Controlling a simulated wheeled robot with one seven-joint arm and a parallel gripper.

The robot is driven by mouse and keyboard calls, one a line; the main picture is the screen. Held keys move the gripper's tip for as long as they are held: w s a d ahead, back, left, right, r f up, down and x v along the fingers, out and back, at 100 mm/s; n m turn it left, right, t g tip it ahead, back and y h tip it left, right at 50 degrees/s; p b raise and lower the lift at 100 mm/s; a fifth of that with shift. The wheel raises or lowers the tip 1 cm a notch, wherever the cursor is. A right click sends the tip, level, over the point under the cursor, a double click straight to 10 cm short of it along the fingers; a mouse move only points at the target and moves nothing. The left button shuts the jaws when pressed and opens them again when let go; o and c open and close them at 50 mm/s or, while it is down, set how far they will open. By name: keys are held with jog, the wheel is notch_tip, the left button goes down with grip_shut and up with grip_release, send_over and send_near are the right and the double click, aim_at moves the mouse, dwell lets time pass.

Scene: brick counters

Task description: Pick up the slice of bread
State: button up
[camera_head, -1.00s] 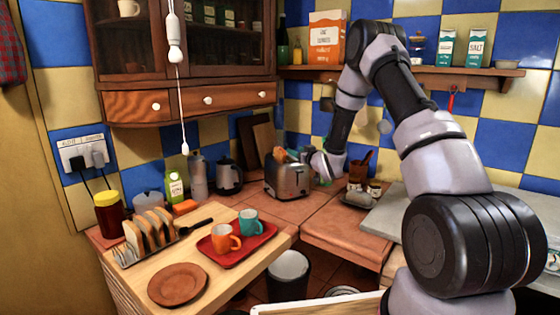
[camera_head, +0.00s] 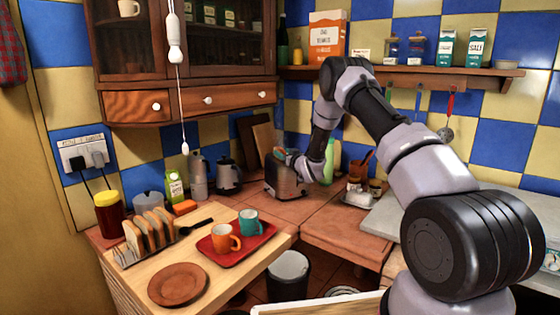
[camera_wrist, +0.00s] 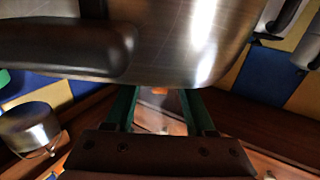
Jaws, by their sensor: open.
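The steel toaster (camera_head: 285,182) stands on the tiled counter in the back corner. Bread showing at its top (camera_head: 281,153) is mostly hidden by my gripper (camera_head: 291,156), which is at the toaster's upper side. In the wrist view the toaster's shiny body (camera_wrist: 200,40) fills the top, very close. My gripper's green fingers (camera_wrist: 160,97) are spread apart below it. A small orange-brown patch shows between them; I cannot tell if it is bread. More bread slices (camera_head: 150,231) stand in a wire rack on the wooden counter at left.
A red tray (camera_head: 262,238) holds an orange mug and a teal mug. A brown plate (camera_head: 178,284) lies in front. A kettle (camera_head: 227,175) stands left of the toaster, and a green bottle (camera_head: 329,160) right of it. A shelf (camera_head: 400,73) runs above.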

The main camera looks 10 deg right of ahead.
jog(key=shift+w+a, duration=0.15)
jog(key=shift+w, duration=0.3)
jog(key=shift+c, duration=0.3)
grip_shut()
